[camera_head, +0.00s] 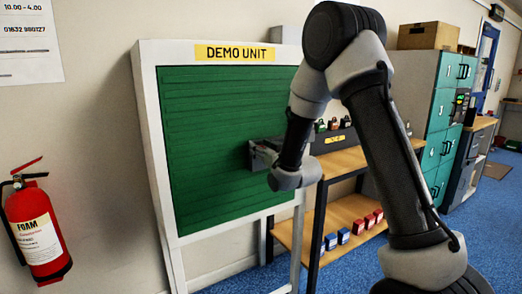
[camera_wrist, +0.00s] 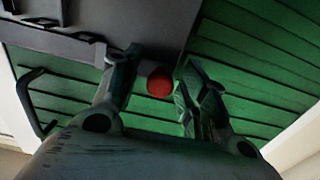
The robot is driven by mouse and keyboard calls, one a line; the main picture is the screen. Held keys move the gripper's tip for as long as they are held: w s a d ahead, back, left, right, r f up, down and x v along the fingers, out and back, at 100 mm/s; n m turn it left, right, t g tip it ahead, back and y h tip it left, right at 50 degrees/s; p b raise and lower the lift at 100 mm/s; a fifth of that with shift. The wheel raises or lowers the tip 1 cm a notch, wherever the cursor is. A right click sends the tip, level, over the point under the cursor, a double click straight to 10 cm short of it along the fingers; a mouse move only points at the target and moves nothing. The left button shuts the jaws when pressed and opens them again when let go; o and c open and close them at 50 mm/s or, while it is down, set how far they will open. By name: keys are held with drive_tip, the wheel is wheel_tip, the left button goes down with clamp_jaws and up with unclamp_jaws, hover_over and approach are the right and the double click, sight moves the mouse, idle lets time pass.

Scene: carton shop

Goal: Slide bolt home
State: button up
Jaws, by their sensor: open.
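A red round knob (camera_wrist: 160,82), seemingly the bolt's handle, shows in the wrist view beside a grey metal case (camera_wrist: 130,22) on the green slatted panel (camera_wrist: 255,45). My gripper (camera_wrist: 161,68) is open, with one finger on each side of the knob. The bolt's rod is not clearly visible. In the head view my arm reaches the green panel (camera_head: 210,110) of the demo unit, and my wrist hides the knob.
The panel's white frame (camera_head: 160,180) stands before the wall. A black bent handle (camera_wrist: 32,100) juts out left of my gripper in the wrist view. A wooden shelf unit (camera_head: 345,160) stands close on the right, and a fire extinguisher (camera_head: 38,235) hangs at left.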

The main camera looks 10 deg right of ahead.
clamp_jaws()
drive_tip(key=shift+w+d, duration=0.2)
drive_tip(key=shift+d, duration=0.5)
drive_tip(key=shift+w+d, duration=0.25)
drive_tip(key=shift+d, duration=0.4)
drive_tip(key=shift+w+d, duration=0.2)
drive_tip(key=shift+d, duration=0.5)
unclamp_jaws()
drive_tip(key=shift+d, duration=0.15)
drive_tip(key=v, duration=0.7)
drive_tip(key=shift+s, duration=0.2)
